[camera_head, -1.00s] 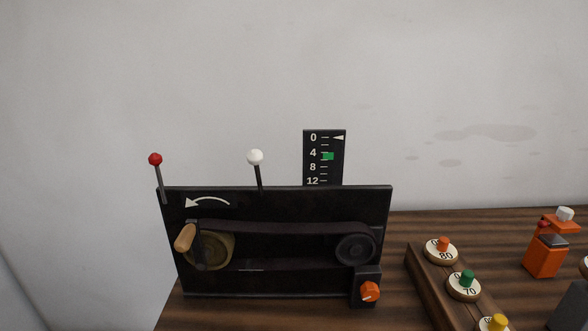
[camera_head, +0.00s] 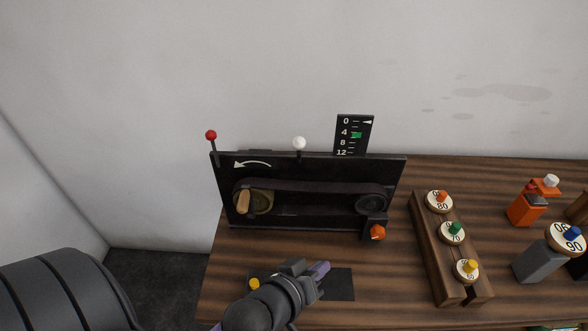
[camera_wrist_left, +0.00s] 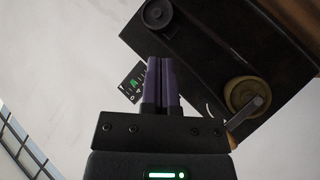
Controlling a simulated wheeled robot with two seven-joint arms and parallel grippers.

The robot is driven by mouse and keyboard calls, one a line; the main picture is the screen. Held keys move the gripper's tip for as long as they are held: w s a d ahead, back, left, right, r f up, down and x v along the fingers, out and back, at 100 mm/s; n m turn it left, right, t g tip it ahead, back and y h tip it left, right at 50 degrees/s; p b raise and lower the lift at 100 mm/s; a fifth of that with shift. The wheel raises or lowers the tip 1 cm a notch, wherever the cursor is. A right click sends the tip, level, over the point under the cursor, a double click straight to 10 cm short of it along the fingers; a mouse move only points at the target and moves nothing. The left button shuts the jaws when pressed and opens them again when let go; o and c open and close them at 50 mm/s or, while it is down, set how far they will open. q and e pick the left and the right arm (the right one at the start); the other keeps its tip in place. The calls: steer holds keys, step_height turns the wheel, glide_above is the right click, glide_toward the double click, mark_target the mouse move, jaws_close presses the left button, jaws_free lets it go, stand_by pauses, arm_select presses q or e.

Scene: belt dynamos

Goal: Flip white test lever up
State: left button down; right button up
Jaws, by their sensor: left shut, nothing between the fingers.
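The black belt dynamo panel (camera_head: 310,215) stands upright on the wooden table. The white test lever (camera_head: 299,143) is a white ball on a short dark stem, rising above the panel's top edge. A red-balled lever (camera_head: 211,136) rises at the panel's left end. My left gripper (camera_head: 322,268) is shut and empty, in front of and below the panel, apart from the levers. In the left wrist view its purple fingers (camera_wrist_left: 159,62) lie together, with the panel behind them; the white lever cannot be made out there. My right gripper is out of view.
A scale board (camera_head: 354,135) with a green marker stands behind the panel. The panel has a crank (camera_head: 244,202) and an orange knob (camera_head: 377,233). A wooden rack (camera_head: 430,245) of numbered discs stands at right. A dark mat (camera_head: 339,285) lies beside my left gripper.

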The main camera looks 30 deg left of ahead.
arm_select(q)
step_height(320, 180, up, 3)
steer(key=w+a+n+t+y, duration=0.2)
steer(key=a+n+t, duration=0.1)
steer(key=n+t, duration=0.25)
steer(key=n+t+y, duration=0.3)
steer(key=n+y, duration=0.5)
steer(key=n, duration=0.2)
glide_toward(296, 146)
steer(key=shift+m, duration=0.35)
steer(key=p+x, duration=0.1)
steer(key=x, duration=0.1)
steer(key=p+x, duration=0.1)
steer(key=x, duration=0.1)
steer(key=p+x, duration=0.1)
steer(key=x, duration=0.2)
steer(key=shift+w+f, duration=0.25)
steer(key=shift+w, duration=0.05)
steer(key=shift+p, duration=0.3)
steer(key=p, duration=0.1)
steer(key=r+g+p, duration=0.1)
steer(key=p, duration=0.1)
steer(key=shift+w+a+r+h, duration=0.15)
steer(key=shift+w+r+h, duration=0.1)
steer(key=shift+h, duration=0.05)
steer(key=shift+w+a+r, duration=0.15)
steer(key=shift+w+a, duration=0.05)
steer(key=shift+w, duration=0.1)
steer(key=shift+w+a, duration=0.1)
steer(key=shift+w, duration=0.05)
